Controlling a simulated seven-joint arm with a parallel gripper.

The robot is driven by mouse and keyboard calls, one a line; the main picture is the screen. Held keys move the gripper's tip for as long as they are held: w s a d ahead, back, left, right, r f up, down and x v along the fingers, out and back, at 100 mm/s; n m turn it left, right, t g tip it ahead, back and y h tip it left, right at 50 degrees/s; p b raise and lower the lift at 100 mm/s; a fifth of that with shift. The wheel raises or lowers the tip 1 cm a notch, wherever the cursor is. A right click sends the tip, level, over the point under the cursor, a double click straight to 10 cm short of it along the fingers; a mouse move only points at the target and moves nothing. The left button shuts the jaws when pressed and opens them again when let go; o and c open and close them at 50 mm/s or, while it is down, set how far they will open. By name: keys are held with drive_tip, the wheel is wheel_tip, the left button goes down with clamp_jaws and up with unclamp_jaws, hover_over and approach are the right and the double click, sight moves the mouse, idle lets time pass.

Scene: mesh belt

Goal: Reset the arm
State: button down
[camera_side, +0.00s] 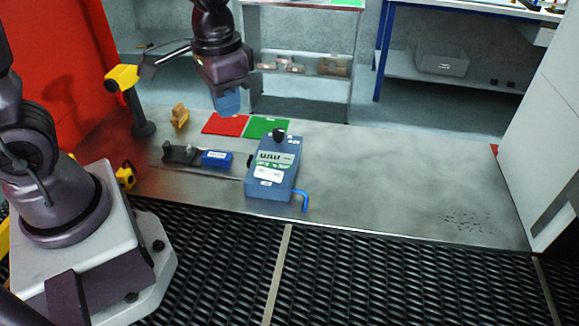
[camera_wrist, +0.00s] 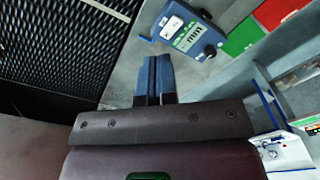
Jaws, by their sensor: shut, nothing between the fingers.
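My gripper (camera_side: 228,103) hangs in the air above the far left part of the metal table (camera_side: 400,180), over the red and green squares in the side view. Its blue fingers are shut with nothing between them. In the wrist view the closed fingers of my gripper (camera_wrist: 154,62) lie side by side. My arm's base stands at the left front on a pale plinth.
A blue box device (camera_side: 272,180) with a knob and blue hook stands mid-table; it also shows in the wrist view (camera_wrist: 188,35). Red (camera_side: 225,124) and green (camera_side: 266,127) squares lie behind it. A small blue block (camera_side: 216,158) and yellow-topped post (camera_side: 130,95) stand left. The right half is mostly clear.

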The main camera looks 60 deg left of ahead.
drive_tip(key=s+r+t, duration=0.5)
drive_tip(key=s+r, duration=0.3)
drive_tip(key=r, duration=0.3)
drive_tip(key=shift+r+n, duration=0.15)
drive_tip(key=shift+n, duration=0.15)
